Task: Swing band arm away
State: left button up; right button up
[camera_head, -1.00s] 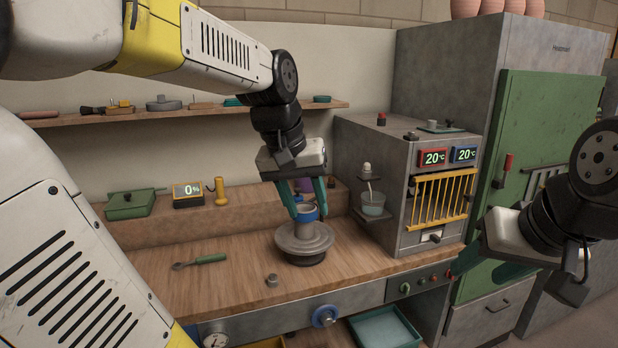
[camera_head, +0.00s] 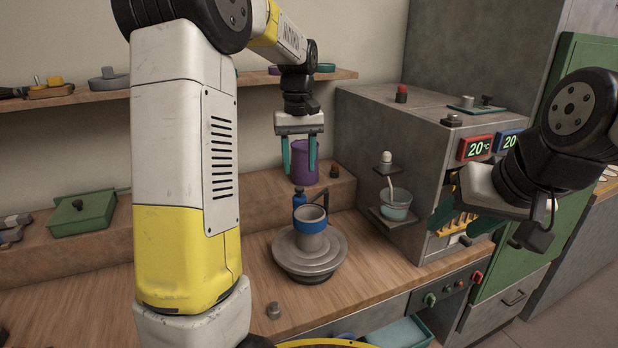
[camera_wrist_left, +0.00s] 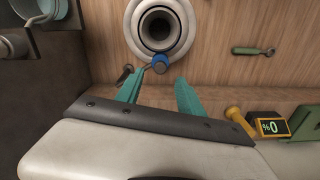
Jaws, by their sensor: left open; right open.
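A grey pot with a blue band (camera_head: 311,227) stands on the round grey wheel (camera_head: 310,255). A blue-topped post (camera_head: 300,198) and a thin dark arm (camera_head: 322,188) stand just behind the pot. In the left wrist view the blue knob (camera_wrist_left: 161,64) is beside the pot (camera_wrist_left: 159,28), with a small dark lever (camera_wrist_left: 125,74) to its left. My left gripper (camera_head: 300,164) is open and empty above and behind the pot, clear of it; its fingers (camera_wrist_left: 161,94) also show in the wrist view. My right gripper (camera_head: 463,222) is open and empty in front of the grey cabinet.
A purple cylinder (camera_head: 304,164) stands on the back ledge, behind my left fingers. The grey cabinet (camera_head: 395,125) with a red display is to the right. A small grey knob (camera_head: 273,310) lies near the front edge. A green box (camera_head: 82,213) is at left.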

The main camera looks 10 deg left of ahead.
aim_at(299, 187)
pick_arm(q)
jog(key=shift+f, duration=2.8)
grip_shut()
